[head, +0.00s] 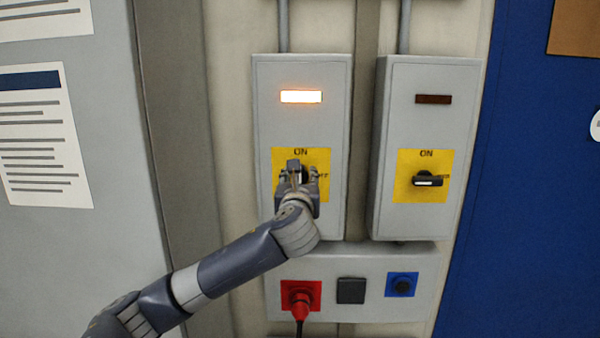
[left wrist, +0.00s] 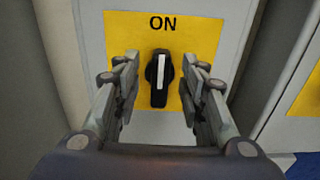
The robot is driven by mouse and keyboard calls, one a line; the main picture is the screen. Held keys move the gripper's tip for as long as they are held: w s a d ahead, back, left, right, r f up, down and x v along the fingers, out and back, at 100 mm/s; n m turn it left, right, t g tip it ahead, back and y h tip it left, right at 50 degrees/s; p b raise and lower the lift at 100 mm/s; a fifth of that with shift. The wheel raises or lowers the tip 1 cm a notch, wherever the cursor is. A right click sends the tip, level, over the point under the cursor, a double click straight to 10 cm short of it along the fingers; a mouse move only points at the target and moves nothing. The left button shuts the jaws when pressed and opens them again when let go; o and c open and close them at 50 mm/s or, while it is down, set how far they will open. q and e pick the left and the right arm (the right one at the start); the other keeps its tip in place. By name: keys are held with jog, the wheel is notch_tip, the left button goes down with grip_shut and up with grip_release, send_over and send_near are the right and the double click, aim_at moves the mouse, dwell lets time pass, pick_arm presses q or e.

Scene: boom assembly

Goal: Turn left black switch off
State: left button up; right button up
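The left black switch (left wrist: 159,78) is a rotary knob on a yellow plate (left wrist: 205,40) marked ON. Its white mark stands upright, pointing at ON. In the head view, my left gripper (head: 298,175) covers most of this knob. The lit lamp (head: 301,96) glows above it on the left grey box. In the left wrist view, my left gripper (left wrist: 160,88) is open, one finger on each side of the knob, with a gap on both sides. I cannot tell how deep the fingertips reach around it. My right gripper is not in view.
The right grey box has a dark lamp (head: 433,99) and a black switch (head: 429,180) turned sideways. Below is a socket panel (head: 350,262) with a red plug (head: 300,302), a black cover and a blue socket. A blue panel (head: 540,200) stands at right.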

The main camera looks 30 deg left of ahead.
aim_at(301, 178)
pick_arm(q)
jog(key=x, duration=0.2)
jog(key=shift+w+a, duration=0.1)
jog(key=shift+w, duration=0.2)
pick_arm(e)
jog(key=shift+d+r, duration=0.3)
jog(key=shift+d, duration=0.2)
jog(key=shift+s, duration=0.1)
pick_arm(q)
grip_shut()
